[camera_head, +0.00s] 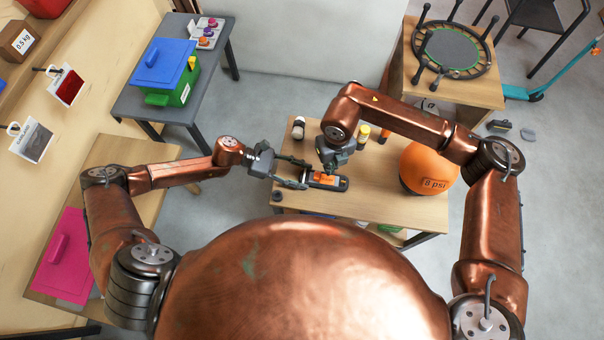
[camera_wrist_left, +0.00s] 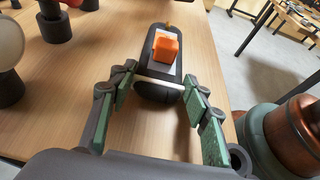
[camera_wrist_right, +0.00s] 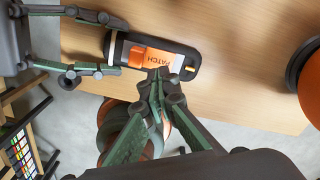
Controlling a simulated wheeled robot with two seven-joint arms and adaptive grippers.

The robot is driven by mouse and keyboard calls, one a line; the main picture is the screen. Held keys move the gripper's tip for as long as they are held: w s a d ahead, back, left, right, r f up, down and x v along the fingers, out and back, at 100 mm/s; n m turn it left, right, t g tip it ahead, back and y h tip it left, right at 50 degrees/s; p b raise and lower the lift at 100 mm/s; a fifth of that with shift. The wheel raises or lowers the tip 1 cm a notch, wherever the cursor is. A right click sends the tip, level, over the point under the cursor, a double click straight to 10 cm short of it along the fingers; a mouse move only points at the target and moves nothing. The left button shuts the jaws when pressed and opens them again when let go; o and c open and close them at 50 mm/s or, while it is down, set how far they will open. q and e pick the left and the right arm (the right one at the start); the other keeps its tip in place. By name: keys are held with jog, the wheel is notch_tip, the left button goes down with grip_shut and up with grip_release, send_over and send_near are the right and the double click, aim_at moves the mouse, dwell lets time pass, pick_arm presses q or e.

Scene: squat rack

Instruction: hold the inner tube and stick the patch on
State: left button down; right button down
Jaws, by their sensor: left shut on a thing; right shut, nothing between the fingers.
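The inner tube (camera_head: 342,184) is a dark, rounded piece at the front middle of the wooden table. A pale area with an orange block, the patch (camera_head: 324,179), lies on its top. The right wrist view shows the lettering PATCH (camera_wrist_right: 157,58) beside the orange block. My left gripper (camera_head: 304,179) is shut on the tube's left end; its green fingers stand either side of that end in the left wrist view (camera_wrist_left: 160,85). My right gripper (camera_wrist_right: 157,76) is shut and empty, its tips at the patch's edge in view. I cannot tell whether they touch it.
An orange ball (camera_head: 428,168) marked 8 psi sits at the table's right. Small bottles (camera_head: 298,128) stand at the back, with a yellow-capped one (camera_head: 363,133) near my right gripper. A small dark object (camera_head: 277,196) is at the front left. The wooden table (camera_head: 390,195) is bare between tube and ball.

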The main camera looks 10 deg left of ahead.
aim_at(328, 179)
jog(key=shift+f, duration=2.4)
jog(key=shift+f, duration=0.8)
jog(key=shift+r, duration=0.15)
jog(key=shift+r, duration=2.9)
pick_arm(q)
jog(key=c, duration=1)
grip_release()
jog(key=shift+o, duration=0.7)
jog(key=shift+o, duration=1.4)
jog(key=shift+o, duration=0.7)
jog(key=shift+o, duration=1.4)
